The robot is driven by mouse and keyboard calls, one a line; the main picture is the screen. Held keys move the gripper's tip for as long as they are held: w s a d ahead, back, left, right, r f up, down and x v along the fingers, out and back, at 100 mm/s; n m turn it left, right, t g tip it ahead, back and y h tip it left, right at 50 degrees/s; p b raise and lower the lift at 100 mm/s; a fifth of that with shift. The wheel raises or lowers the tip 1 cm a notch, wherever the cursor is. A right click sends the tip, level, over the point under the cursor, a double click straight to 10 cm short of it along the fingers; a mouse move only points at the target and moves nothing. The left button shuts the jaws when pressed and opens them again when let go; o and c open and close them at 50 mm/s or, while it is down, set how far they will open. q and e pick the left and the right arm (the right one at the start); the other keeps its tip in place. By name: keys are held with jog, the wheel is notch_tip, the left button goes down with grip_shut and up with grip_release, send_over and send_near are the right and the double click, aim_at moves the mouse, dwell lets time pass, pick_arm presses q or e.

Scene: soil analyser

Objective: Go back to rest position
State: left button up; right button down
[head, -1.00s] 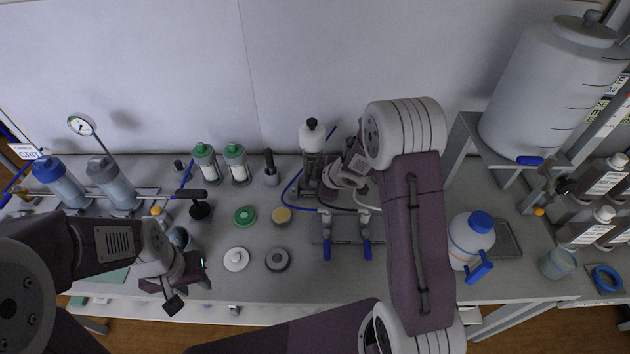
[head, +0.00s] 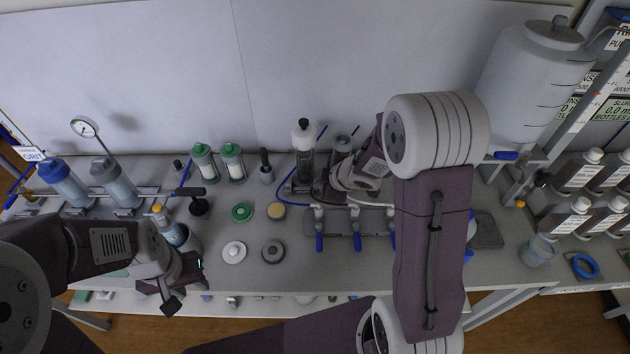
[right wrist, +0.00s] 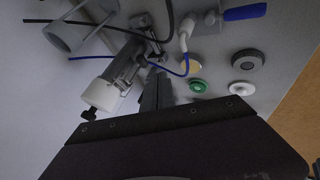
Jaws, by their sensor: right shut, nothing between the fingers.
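My left gripper (head: 183,290) is low at the left of the head view, above the bench's front edge. Its jaws are too dark and small to read. My right arm bends over the right half of the bench. My right gripper (head: 325,187) is near the white-topped clear column at the back middle, partly hidden by its own wrist. In the right wrist view my right gripper (right wrist: 157,92) shows dark fingers shut together with nothing between them. They point toward the column's clamp and the blue tubing, and I cannot tell whether they touch anything.
The white-topped column (head: 304,140) stands beside a manifold with blue-handled valves (head: 357,241). Green and white caps (head: 235,252) lie left of it. Green-capped cartridges (head: 203,160) stand behind. A large tank (head: 530,85) and bottle shelf (head: 590,185) are at the right.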

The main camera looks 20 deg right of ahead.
notch_tip(320, 180, up, 5)
jog(key=a, duration=0.2)
jog(key=s+d+f+m+g+h, duration=0.1)
jog(key=s+f+m+g, duration=0.1)
jog(key=s+m, duration=0.5)
jog(key=s+d+f+m+g+h, duration=0.1)
jog(key=s+f+m+g, duration=0.2)
jog(key=s+m, duration=0.4)
jog(key=s+g, duration=0.1)
jog(key=s, duration=0.5)
jog(key=shift+s+d, duration=0.1)
